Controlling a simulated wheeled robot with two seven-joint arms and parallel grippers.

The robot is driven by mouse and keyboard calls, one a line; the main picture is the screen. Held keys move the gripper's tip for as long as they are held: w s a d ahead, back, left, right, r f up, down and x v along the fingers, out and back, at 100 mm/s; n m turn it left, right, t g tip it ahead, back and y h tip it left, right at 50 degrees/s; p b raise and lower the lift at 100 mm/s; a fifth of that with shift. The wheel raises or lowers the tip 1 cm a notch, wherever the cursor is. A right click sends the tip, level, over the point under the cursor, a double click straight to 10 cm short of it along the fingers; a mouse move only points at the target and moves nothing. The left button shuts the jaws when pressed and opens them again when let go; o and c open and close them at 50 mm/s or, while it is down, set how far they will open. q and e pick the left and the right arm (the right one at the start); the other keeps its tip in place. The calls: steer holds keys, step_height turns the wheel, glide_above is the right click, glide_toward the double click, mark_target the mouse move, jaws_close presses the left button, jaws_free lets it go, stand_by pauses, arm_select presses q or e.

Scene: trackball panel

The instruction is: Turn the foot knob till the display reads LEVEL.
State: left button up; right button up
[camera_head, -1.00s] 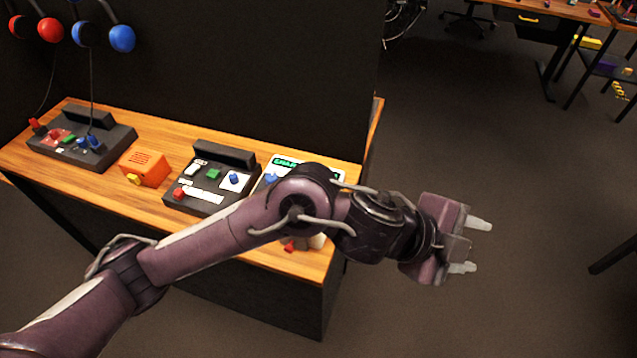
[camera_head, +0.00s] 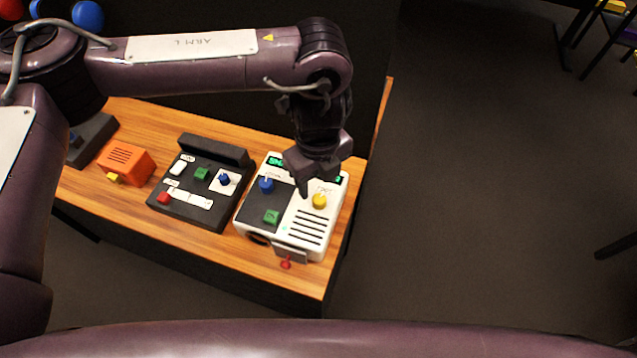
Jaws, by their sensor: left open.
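A white device (camera_head: 242,246) stands at the right end of the wooden bench. A dark display (camera_head: 275,161) with green letters runs along its back edge; my gripper hides much of it and I cannot read it. The device carries a blue knob (camera_head: 266,185), a yellow knob (camera_head: 319,201) and a green button (camera_head: 271,217). A red knob (camera_head: 286,263) sticks out low at its front edge; I cannot tell for sure which is the foot knob. My left gripper (camera_head: 308,188) is open and empty, pointing down over the device's back half, close to the yellow knob. My right gripper is out of view.
A black panel (camera_head: 183,216) with coloured buttons stands left of the white device, then an orange box (camera_head: 126,160) with a yellow knob. The wooden bench (camera_head: 230,273) has a narrow bare strip in front. A dark wall rises behind; open floor lies to the right.

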mark_target(318, 198)
arm_select(q)
steer(key=shift+s+f, duration=0.25)
steer(key=shift+f, duration=0.5)
steer(key=f, duration=0.1)
steer(key=f+p, duration=0.1)
steer(key=shift+w+f, duration=0.25)
steer(key=shift+f, duration=0.1)
steer(key=shift+w+f, duration=0.1)
steer(key=shift+f, duration=0.6)
steer(key=c, duration=1)
steer(key=shift+n, duration=0.7)
steer(key=shift+r+n+p, duration=0.1)
steer(key=shift+n+p, duration=0.5)
steer(key=shift+n, duration=1.5)
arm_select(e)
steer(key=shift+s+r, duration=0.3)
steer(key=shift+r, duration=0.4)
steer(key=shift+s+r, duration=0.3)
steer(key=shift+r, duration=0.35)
